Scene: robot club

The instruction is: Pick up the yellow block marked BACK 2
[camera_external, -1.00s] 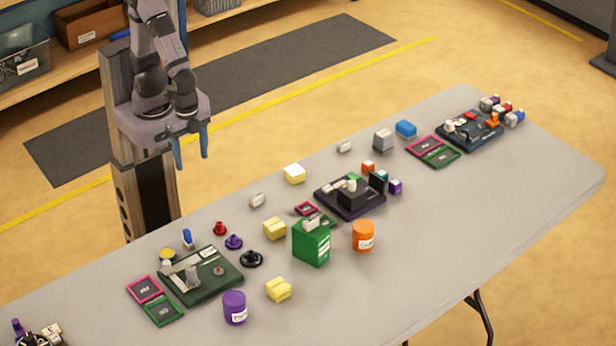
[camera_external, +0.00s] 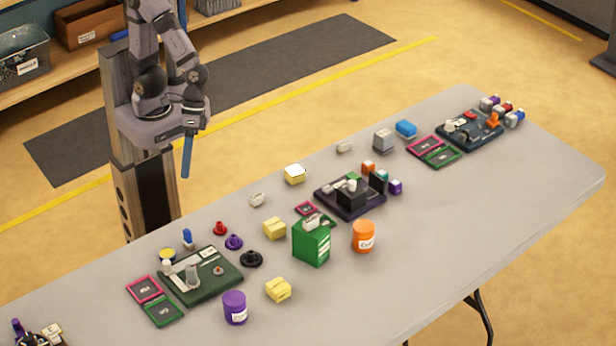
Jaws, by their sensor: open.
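Three yellow blocks stand on the grey table. One yellow block (camera_external: 295,174) with a white top is near the back edge. A second yellow block (camera_external: 274,229) is left of the green box. A third yellow block (camera_external: 278,290) is nearer the front, right of the purple jar. Any marking on them is too small to read, so I cannot tell which is BACK 2. My gripper (camera_external: 187,155) hangs above and behind the table's back edge, to the left of the blocks. It is open and empty, with one blue finger hiding the other.
A green box (camera_external: 311,243), an orange jar (camera_external: 363,237) and a purple jar (camera_external: 235,308) stand near the blocks. A dark green tray (camera_external: 215,289) and a dark fixture (camera_external: 360,205) hold parts. The table's right front (camera_external: 480,220) is clear.

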